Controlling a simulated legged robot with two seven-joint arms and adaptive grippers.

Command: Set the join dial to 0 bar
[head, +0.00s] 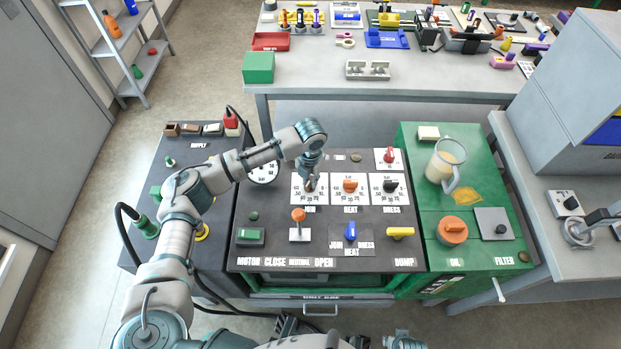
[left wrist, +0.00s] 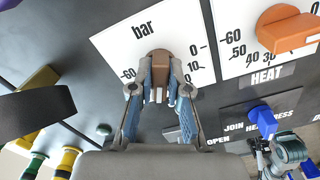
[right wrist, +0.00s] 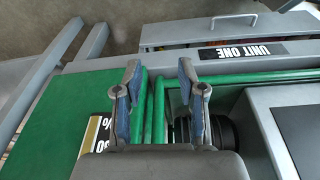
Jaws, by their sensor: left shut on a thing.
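The join dial's knob (left wrist: 160,57) is brown in the left wrist view. It sits on a white scale plate (left wrist: 115,42) marked "bar", with 0 and 10 to its right and 60 to its left. My left gripper (head: 311,184) is over the JOIN plate in the head view. In the left wrist view its fingers (left wrist: 159,88) are closed around the knob. The fingers cover part of the knob and lower scale, so I cannot tell the exact reading. My right gripper (right wrist: 160,75) is open and empty in front of a green rail.
The orange heat dial (head: 350,185) and black dress dial (head: 390,186) stand right of the join dial. An orange-knobbed lever (head: 299,216), blue selector (head: 351,231) and yellow dump handle (head: 400,233) are nearer. A jug (head: 445,162) stands on the green side.

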